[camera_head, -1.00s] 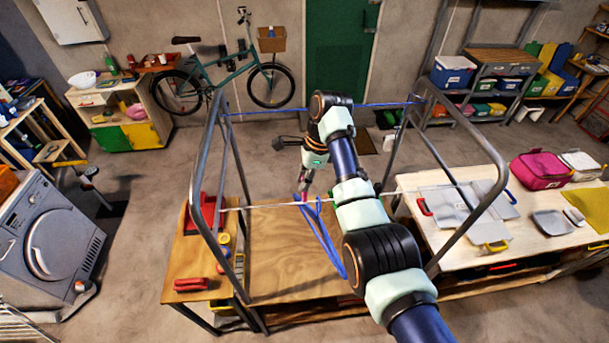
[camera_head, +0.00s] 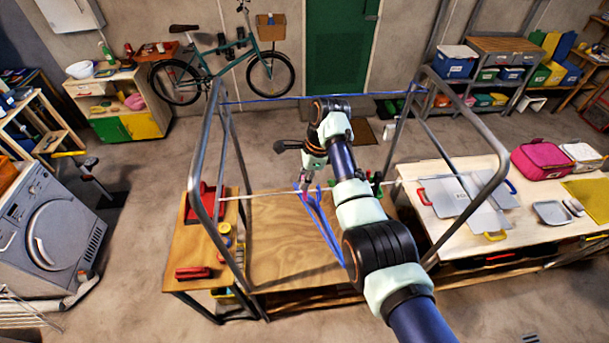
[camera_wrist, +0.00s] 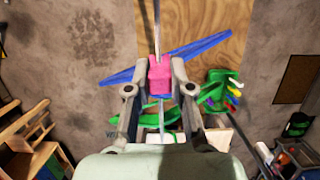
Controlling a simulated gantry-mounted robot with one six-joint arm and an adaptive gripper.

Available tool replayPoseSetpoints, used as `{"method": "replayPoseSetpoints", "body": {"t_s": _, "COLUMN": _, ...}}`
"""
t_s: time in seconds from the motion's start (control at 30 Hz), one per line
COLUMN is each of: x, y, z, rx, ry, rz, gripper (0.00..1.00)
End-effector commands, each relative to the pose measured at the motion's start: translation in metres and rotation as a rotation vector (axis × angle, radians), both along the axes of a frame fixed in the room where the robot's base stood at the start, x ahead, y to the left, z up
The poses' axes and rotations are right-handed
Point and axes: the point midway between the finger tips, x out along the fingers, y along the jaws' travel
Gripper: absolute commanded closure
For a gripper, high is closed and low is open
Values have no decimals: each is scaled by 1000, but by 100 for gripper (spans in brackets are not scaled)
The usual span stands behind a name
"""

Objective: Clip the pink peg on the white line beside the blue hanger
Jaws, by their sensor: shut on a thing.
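My gripper (camera_head: 304,184) is shut on the pink peg (camera_wrist: 159,76), which sits between its fingertips in the wrist view. The white line (camera_head: 268,197) crosses the metal frame, and in the wrist view the line (camera_wrist: 156,28) runs up to the peg and shows again behind it. The peg overlaps the line; I cannot tell whether its jaws are around it. The blue hanger (camera_head: 324,226) hangs from the white line right by my gripper. In the wrist view the hanger (camera_wrist: 207,45) spreads to both sides behind the peg, which hides its middle.
A green holder (camera_wrist: 216,78) with colored pieces lies beyond the gripper in the wrist view. A blue line (camera_head: 290,98) spans the frame's far side. Metal rails (camera_head: 207,150) flank the arm. A wooden board (camera_head: 275,265) lies below; a table (camera_head: 410,180) stands right.

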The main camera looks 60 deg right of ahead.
Motion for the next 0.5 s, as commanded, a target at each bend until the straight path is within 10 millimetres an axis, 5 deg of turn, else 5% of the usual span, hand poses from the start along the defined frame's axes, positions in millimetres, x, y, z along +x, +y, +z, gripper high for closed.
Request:
{"method": "replayPoseSetpoints", "body": {"t_s": 0.3, "x": -1, "y": 1, "z": -14, "rx": 5, "ry": 4, "rz": 1, "gripper": 100}}
{"method": "replayPoseSetpoints", "body": {"t_s": 0.33, "x": -1, "y": 1, "z": -15, "rx": 5, "ry": 4, "rz": 1, "gripper": 77}}
{"method": "replayPoseSetpoints", "body": {"t_s": 0.5, "x": -1, "y": 1, "z": -14, "rx": 4, "ry": 4, "rz": 0, "gripper": 49}}
